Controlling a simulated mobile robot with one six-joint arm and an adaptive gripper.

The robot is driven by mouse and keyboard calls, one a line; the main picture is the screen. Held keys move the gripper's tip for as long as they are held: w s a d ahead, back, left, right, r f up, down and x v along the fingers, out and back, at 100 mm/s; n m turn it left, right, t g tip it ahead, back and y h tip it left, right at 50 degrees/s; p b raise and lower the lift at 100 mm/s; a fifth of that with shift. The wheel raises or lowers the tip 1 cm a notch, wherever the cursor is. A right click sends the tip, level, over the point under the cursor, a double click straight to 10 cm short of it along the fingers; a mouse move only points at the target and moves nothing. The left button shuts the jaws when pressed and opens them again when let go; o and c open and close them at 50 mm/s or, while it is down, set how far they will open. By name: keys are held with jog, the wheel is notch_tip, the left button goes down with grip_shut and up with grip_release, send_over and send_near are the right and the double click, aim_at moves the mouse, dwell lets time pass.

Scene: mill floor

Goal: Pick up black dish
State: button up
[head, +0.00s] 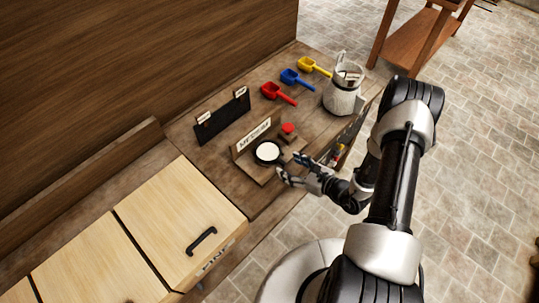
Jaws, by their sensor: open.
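The black dish (257,159) is small and round with a white inside or contents. It sits on a low wooden stand with an upright labelled board (252,136), on the wooden bench. My gripper (288,168) is open and empty, just right of the dish, with its fingers pointing left towards it. One fingertip looks close to the dish's right edge; I cannot tell if they touch.
A red button (288,128) on a small block is just behind the dish. Red (278,93), blue (297,79) and yellow (313,66) scoops, a grey pitcher (343,95) and a black board (222,118) stand farther back. A pale wooden bin lid (180,220) is at front left.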

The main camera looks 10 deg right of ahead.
aim_at(281, 161)
jog(key=shift+d+b+x, duration=0.1)
jog(key=shift+b+x, duration=0.15)
jog(key=shift+x, duration=1.15)
jog(key=shift+d+b+x, duration=0.15)
jog(key=shift+b+x, duration=0.1)
jog(key=shift+x, duration=1.15)
jog(key=shift+f, duration=0.1)
grip_shut()
